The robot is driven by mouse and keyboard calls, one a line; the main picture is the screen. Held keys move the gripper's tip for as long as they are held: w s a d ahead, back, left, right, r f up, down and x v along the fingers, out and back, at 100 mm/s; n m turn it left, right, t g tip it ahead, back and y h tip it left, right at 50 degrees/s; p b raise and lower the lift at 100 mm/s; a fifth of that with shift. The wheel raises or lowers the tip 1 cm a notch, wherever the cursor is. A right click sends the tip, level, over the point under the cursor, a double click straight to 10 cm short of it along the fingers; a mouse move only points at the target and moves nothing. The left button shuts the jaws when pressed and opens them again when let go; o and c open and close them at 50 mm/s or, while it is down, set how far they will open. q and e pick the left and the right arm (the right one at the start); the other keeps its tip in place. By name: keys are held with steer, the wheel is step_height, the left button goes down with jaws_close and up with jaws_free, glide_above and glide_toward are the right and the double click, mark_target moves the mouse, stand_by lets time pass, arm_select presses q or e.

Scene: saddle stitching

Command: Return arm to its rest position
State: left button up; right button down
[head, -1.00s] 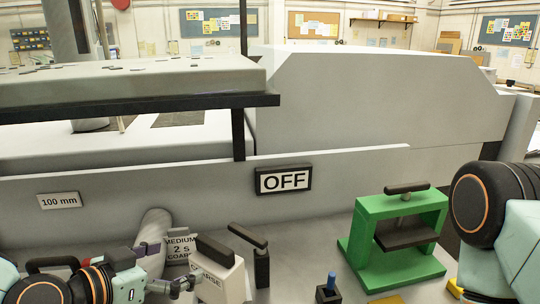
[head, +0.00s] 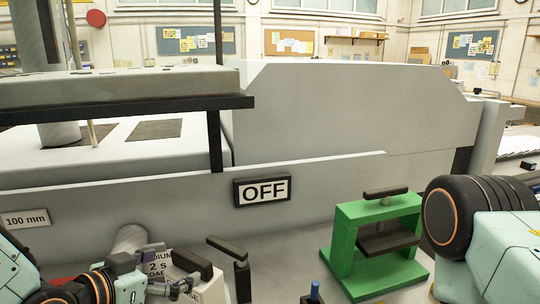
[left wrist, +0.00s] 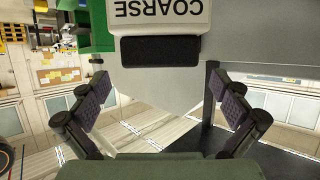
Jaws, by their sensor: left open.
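My left gripper (head: 153,277) is at the lower left of the head view, in front of a white box (head: 208,288) with a dark handle on top. Its fingers are apart. In the left wrist view the open gripper (left wrist: 158,88) has nothing between its fingertips. Beyond them is the white block marked COARSE (left wrist: 162,14), upside down, with a dark bar (left wrist: 160,50). My right arm (head: 500,235) shows at the right edge of the head view; its gripper is out of view.
A green press (head: 345,250) stands right of centre, close to my right arm. A black sign reading OFF (head: 262,191) is on the grey machine wall. A small blue-topped holder (head: 314,292) and a black lever (head: 240,265) stand at the front. A 100 mm plate (head: 25,219) is at the left.

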arm_select(q)
steer(key=shift+x, duration=0.9)
steer(key=shift+s+r, duration=0.1)
steer(key=shift+s+a+r, duration=0.2)
steer(key=shift+s+a, duration=0.05)
steer(key=shift+s, duration=0.2)
steer(key=p+v, duration=0.3)
steer(key=v, duration=0.2)
steer(key=shift+s+a+r, duration=0.2)
steer(key=shift+s+r, duration=0.05)
steer(key=shift+s, duration=0.05)
steer(key=shift+f, duration=0.1)
